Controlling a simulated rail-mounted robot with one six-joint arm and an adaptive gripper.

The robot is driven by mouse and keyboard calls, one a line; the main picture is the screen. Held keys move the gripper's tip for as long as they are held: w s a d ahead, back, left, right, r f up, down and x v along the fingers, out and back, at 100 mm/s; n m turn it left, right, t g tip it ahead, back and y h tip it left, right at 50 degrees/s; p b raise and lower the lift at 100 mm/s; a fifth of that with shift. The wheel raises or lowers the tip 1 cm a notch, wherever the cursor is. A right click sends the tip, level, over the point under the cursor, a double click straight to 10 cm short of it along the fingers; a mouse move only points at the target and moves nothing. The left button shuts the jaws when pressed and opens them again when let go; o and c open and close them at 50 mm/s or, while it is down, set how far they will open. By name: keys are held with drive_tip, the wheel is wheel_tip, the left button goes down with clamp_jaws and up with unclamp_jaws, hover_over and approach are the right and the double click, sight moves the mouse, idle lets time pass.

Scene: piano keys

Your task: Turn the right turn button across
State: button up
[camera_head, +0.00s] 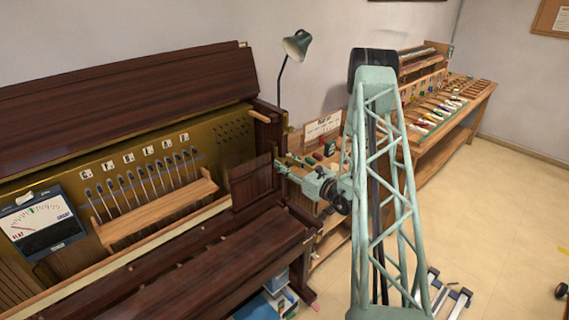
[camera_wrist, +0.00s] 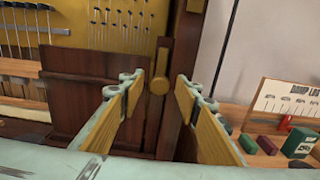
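The right turn button (camera_wrist: 159,86) shows in the wrist view as a round brass-coloured boss on a dark, narrow upright piece at the piano's right-hand post. The dark piece appears to stand upright. My gripper (camera_wrist: 160,92) is open and empty, with one yellow-padded finger on each side of the button in the picture. I cannot tell how far the fingertips are from it in depth. In the head view my gripper (camera_head: 283,165) is at the right end of the piano, and the button is not clearly visible there.
A dark wooden panel (camera_wrist: 85,95) stands left of the post. The open piano (camera_head: 130,130) has a row of hammers and a meter (camera_head: 42,222). To the right is a bench with small boxes (camera_wrist: 299,140) and a card (camera_wrist: 290,100).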

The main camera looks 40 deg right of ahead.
drive_tip(key=shift+w, duration=0.2)
drive_tip(key=c, duration=0.9)
